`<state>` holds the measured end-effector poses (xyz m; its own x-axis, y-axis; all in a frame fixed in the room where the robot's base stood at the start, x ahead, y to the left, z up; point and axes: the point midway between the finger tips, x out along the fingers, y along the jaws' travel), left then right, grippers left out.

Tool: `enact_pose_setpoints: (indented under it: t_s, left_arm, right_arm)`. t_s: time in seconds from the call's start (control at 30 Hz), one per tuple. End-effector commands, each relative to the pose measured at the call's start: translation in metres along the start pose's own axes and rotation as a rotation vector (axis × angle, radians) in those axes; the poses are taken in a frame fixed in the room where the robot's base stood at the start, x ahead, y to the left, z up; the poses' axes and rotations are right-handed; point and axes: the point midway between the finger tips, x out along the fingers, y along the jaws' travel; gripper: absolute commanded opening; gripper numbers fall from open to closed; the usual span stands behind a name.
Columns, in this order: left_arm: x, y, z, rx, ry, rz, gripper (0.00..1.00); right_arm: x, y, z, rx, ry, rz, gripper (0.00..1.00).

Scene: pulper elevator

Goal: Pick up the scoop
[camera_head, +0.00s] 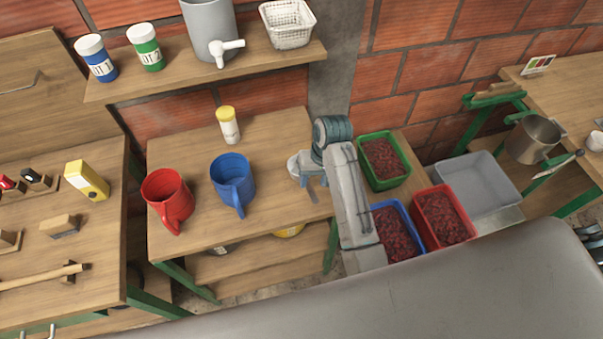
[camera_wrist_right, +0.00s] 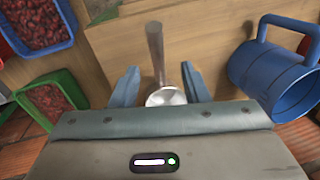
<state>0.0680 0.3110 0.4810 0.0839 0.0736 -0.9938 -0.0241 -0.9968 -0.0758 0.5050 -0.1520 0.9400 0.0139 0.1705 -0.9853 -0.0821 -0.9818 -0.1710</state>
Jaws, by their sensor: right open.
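The scoop (camera_head: 294,163) is a small metal bowl with a straight handle, lying near the right end of the middle wooden table. In the right wrist view its bowl (camera_wrist_right: 166,97) sits between my fingers, and its handle (camera_wrist_right: 155,48) runs away from me across the wood. My right gripper (camera_head: 311,182) is right over the scoop, pointing down, and also shows in the wrist view (camera_wrist_right: 160,84). Its two blue fingers are open, one on each side of the scoop, with gaps left. My arm hides part of the scoop in the head view. My left gripper is not in view.
A blue jug (camera_head: 232,180) and a red jug (camera_head: 168,196) stand left of the scoop; a yellow-capped bottle (camera_head: 229,126) stands behind. Green (camera_head: 361,141), blue (camera_head: 422,246) and red (camera_head: 414,199) crates of berries lie right. A shelf (camera_head: 262,62) overhangs the table's back.

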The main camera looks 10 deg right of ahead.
Motion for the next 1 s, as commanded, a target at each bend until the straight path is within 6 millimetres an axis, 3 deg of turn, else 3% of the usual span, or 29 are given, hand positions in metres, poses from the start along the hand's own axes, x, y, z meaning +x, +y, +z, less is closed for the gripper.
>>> enact_pose_setpoints:
  t_s: [0.2, 0.37, 0.5, 0.8, 1.0]
  left_arm:
    - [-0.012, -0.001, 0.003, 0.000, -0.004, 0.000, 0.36]
    - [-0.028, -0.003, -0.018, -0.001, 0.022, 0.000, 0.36]
    - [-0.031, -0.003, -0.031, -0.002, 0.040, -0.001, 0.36]
    - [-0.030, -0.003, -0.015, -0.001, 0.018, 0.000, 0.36]
    - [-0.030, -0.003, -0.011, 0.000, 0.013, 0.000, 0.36]
  right_arm:
    - [0.013, 0.000, 0.001, 0.000, -0.001, 0.000, 0.42]
    - [0.035, 0.002, 0.003, 0.001, -0.004, 0.001, 0.42]
    - [0.054, 0.002, 0.002, 0.001, 0.000, 0.000, 0.42]
    - [0.061, 0.002, 0.001, 0.000, 0.002, 0.000, 0.42]
    - [0.061, 0.002, 0.001, 0.000, 0.002, 0.000, 0.02]
